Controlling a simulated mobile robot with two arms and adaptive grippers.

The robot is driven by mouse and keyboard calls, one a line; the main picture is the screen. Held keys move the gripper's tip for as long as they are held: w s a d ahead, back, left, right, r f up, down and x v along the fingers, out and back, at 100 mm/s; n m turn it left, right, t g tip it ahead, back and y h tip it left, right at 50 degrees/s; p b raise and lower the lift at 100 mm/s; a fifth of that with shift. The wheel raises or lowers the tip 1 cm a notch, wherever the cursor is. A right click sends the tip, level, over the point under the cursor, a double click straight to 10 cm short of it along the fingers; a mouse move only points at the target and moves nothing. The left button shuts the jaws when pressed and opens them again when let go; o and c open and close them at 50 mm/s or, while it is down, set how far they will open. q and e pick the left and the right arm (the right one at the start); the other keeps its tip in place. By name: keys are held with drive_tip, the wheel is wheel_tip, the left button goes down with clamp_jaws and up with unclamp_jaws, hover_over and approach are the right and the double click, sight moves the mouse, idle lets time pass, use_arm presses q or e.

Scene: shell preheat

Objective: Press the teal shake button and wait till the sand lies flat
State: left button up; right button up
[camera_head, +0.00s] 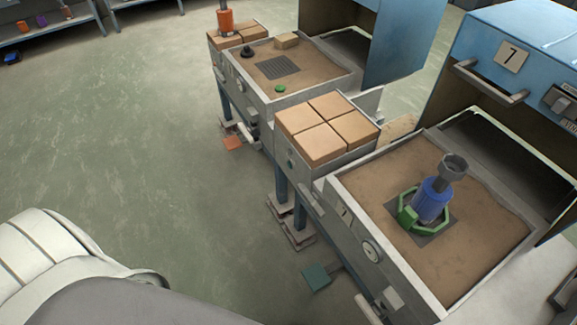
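The near blue cabinet bench marked 7 has a shallow tray of brown sand (480,240). A blue cylinder (432,201) with a grey cup-like top stands tilted in the picture inside a green frame (408,217) on a dark grate in the sand. The sand surface looks mostly even; fine unevenness is too small to tell. A teal pedal-like plate (316,277) sits low by the floor. Neither of my grippers is in view.
A box of tan blocks (327,129) stands beside the sand tray. A second sand bench (310,88) stands farther back, with a green knob (280,88) and an orange cylinder (225,20) nearby. An orange pedal (233,143) lies low. The floor (120,130) at left is clear.

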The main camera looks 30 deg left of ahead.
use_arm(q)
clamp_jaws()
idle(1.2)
